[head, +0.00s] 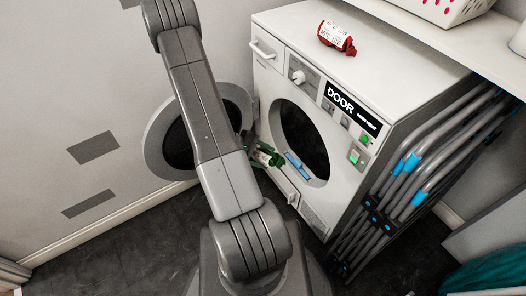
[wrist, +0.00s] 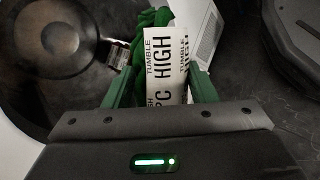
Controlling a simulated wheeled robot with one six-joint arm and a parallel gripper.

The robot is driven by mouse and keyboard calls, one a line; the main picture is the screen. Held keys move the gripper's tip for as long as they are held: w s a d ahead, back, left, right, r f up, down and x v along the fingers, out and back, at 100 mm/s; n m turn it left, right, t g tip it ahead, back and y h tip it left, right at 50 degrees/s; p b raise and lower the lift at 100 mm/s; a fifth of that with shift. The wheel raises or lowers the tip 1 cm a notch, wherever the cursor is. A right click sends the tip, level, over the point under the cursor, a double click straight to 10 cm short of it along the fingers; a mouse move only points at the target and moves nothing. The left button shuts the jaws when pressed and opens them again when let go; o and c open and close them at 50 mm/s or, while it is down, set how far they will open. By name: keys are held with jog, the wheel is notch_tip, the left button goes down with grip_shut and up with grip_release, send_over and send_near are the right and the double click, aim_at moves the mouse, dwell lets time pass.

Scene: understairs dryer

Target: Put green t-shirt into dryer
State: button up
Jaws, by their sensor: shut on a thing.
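The green t-shirt (wrist: 152,20) shows as bunched green cloth with a large white label reading "TUMBLE HIGH" in the wrist view. My gripper (wrist: 163,62) is shut on it, with one green finger on each side of the label. The head view shows the t-shirt (head: 274,161) as a small green piece, partly hidden by my arm. It is just outside and left of the opening of the white dryer (head: 285,57). The dryer's round door (head: 157,135) stands open at the left, partly behind my arm. The dryer's opening is dark inside.
A blue object (head: 298,166) lies at the opening's lower rim. Folded grey racks (head: 405,170) with blue joints lean at the dryer's right. A shelf (head: 470,50) overhangs at upper right. Dark floor (head: 110,245) is clear at lower left.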

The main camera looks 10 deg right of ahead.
notch_tip(320, 180, down, 8)
jog(key=s+a+r+n+t+h+b, duration=0.1)
jog(key=s+n+t+b, duration=0.15)
jog(key=b, duration=0.25)
jog(key=w+d+f+b, duration=0.1)
jog(key=w+d, duration=0.4)
jog(key=d, duration=0.5)
jog(key=w+d+f+b, duration=0.2)
jog(key=w+d+b, duration=0.2)
jog(key=d, duration=0.6)
jog(key=w+d+f+b, duration=0.1)
jog(key=w+d+b, duration=0.1)
jog(key=w+d, duration=0.5)
jog(key=shift+w+d+f+h+b, duration=0.25)
jog(key=shift+w+d+h+b, duration=0.05)
jog(key=shift+d, duration=1.25)
jog(key=shift+t, duration=0.25)
notch_tip(320, 180, down, 7)
jog(key=b, duration=0.5)
